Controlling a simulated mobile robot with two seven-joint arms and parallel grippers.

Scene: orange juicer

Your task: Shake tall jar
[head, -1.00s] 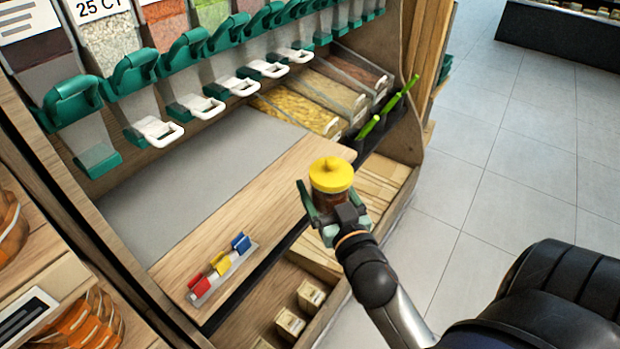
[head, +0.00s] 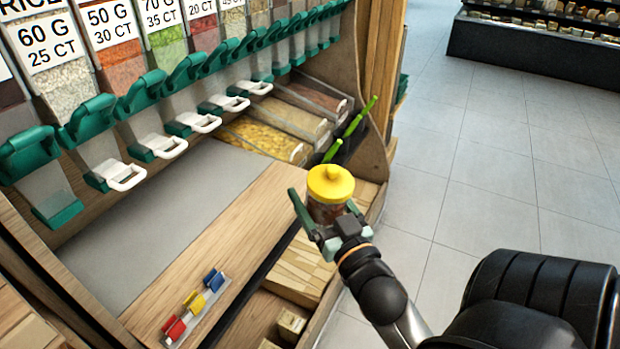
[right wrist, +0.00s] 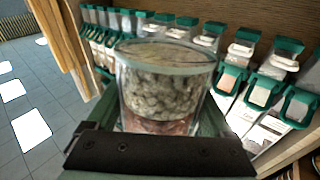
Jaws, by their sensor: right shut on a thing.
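The tall jar (head: 330,192) is clear with a yellow knobbed lid and reddish-brown contents in the head view. My right gripper (head: 326,213) is shut around the jar's sides and holds it up in the air, beyond the right edge of the wooden counter. The jar looks roughly upright in the head view. In the right wrist view the jar (right wrist: 165,88) fills the middle between the fingers, with pale grainy contents above a reddish layer. My left gripper is in neither view.
Dispensers with green handles (head: 140,92) line the back left. The wooden counter (head: 235,228) holds red, yellow and blue clips (head: 195,303). Open grain bins (head: 262,138) and green-handled scoops (head: 350,130) lie behind the jar.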

